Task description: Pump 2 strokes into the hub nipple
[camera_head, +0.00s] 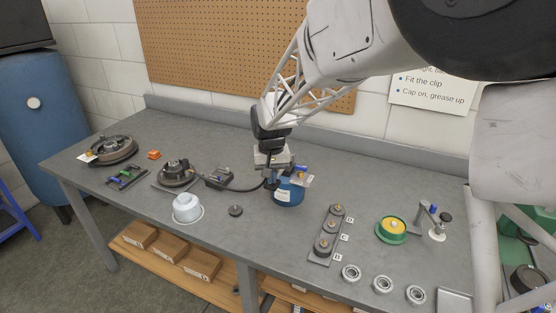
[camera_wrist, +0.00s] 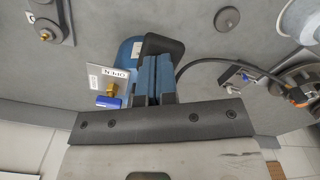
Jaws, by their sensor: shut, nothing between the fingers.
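The blue grease pump (camera_head: 288,194) stands on the bench below my gripper; its blue body also shows in the wrist view (camera_wrist: 128,50), beside a black handle-like part (camera_wrist: 165,44). A tag reading "OPEN" (camera_wrist: 108,78) and a blue valve lever (camera_wrist: 108,102) on a brass stem are on its side. My gripper (camera_wrist: 157,62) is shut and empty, its fingers over the pump by the black part; I cannot tell whether they touch. A black hose (camera_wrist: 200,60) runs from the pump toward the hub (camera_head: 176,172), ending near an orange fitting (camera_wrist: 297,95). The nipple is too small to make out.
A white tub (camera_head: 187,207) and a small dark cap (camera_head: 235,211) lie in front. A lettered plate with posts (camera_head: 326,240), several bearings (camera_head: 383,284) and a green-yellow round part (camera_head: 391,229) are right. A wheel-like drum (camera_head: 115,150) is far left.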

